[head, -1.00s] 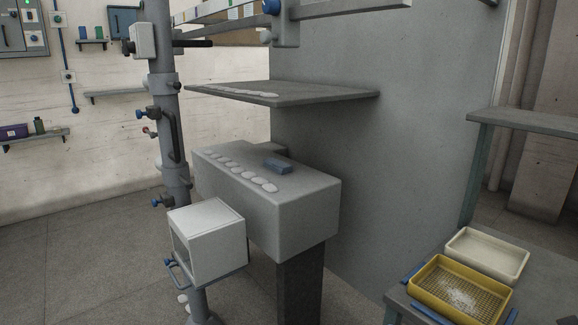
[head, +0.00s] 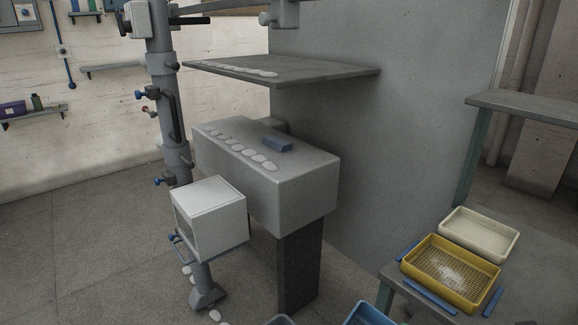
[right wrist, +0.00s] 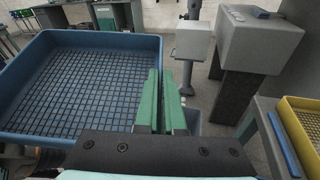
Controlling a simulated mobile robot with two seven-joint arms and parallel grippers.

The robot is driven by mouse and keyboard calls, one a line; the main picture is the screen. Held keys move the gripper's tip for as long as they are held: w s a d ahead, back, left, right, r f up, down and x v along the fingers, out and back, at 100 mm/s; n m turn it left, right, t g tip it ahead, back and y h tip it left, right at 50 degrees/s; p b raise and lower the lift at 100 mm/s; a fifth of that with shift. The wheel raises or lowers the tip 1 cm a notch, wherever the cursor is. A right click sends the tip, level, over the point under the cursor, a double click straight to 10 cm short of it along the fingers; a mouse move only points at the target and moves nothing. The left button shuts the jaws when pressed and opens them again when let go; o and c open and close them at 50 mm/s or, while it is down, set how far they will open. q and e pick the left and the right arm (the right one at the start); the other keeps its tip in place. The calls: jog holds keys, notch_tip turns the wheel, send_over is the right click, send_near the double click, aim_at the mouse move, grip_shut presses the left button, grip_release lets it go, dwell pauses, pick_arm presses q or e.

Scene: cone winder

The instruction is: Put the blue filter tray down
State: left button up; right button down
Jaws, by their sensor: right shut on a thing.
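The blue filter tray (right wrist: 75,38) fills the left of the right wrist view. It has a raised blue rim and a mesh bottom, and it looks empty. My right gripper (right wrist: 160,100), with green fingers, is shut on the tray's right-hand wall. The tray seems to be held above the floor; what lies directly under it is hidden. In the head view, part of a blue object (head: 367,315) shows at the bottom edge; I cannot tell if it is this tray. My left gripper is in neither view.
A low table at right bears a yellow mesh tray (head: 451,272) with white grains, a cream tray (head: 479,235) behind it and blue strips (head: 430,298). The grey machine box (head: 265,185) and the post (head: 168,120) stand ahead. White pieces (head: 215,315) lie by the post foot.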

notch_tip(320, 180, up, 6)
jog(key=p, duration=0.4)
jog(key=shift+r+p, duration=0.1)
jog(key=shift+p, duration=0.2)
jog(key=shift+r+p, duration=0.7)
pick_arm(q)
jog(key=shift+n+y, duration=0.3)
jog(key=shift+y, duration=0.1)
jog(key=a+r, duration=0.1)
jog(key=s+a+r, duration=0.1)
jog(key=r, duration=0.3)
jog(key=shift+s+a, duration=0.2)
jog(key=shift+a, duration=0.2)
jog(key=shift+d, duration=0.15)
pick_arm(e)
jog(key=shift+d, duration=0.15)
